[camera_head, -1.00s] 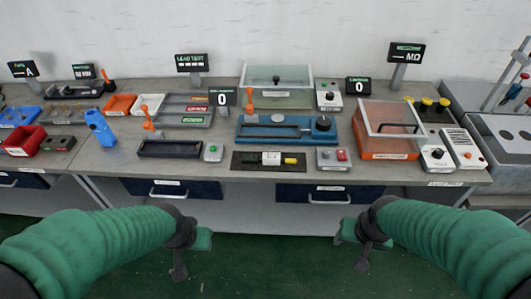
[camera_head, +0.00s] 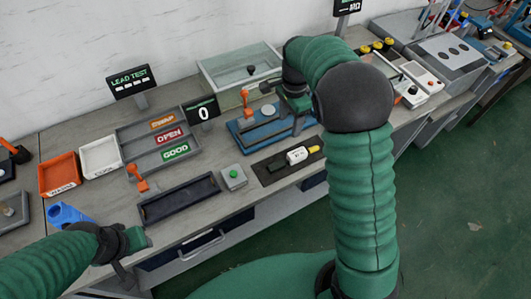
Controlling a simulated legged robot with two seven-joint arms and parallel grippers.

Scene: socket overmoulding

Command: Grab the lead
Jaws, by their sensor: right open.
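No part in view is plainly recognisable as the lead. A small white and yellow piece (camera_head: 299,155) lies on a black mat (camera_head: 270,172) near the table's front edge; it may be a meter or a plug. My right gripper (camera_head: 298,124) is open above the right part of the blue fixture (camera_head: 250,134), beyond the black mat. Its arm hides much of the fixture's right side. I see nothing between its fingers, though they are small and dark. My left gripper (camera_head: 122,270) hangs low at the table's front edge, near a blue holder (camera_head: 66,214); its jaw opening is unclear.
A dark empty-looking tray (camera_head: 178,198) and a green-button box (camera_head: 233,177) stand left of the mat. Orange (camera_head: 58,175) and white (camera_head: 100,157) bins stand left. A clear-lidded box (camera_head: 238,68) is at the back.

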